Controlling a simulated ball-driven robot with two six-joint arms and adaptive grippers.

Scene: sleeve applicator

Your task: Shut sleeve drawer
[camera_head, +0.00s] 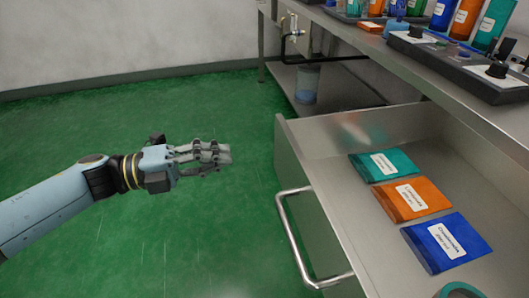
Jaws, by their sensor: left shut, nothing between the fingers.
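The sleeve drawer (337,204) is pulled out from under the steel bench on the right, with a curved metal handle (292,238) on its front. Inside lie a teal sleeve (372,171), an orange sleeve (400,209) and a blue sleeve (432,252), each with a white label. My left gripper (228,153) is shut and empty. It is over the green floor, left of the drawer front and apart from the handle. My right gripper is not in view.
The steel bench top (400,62) runs along the right above the drawer and carries coloured containers and black devices with knobs (495,71). A lower shelf (340,97) holds a clear bluish container (307,84). The green floor (130,240) on the left is clear.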

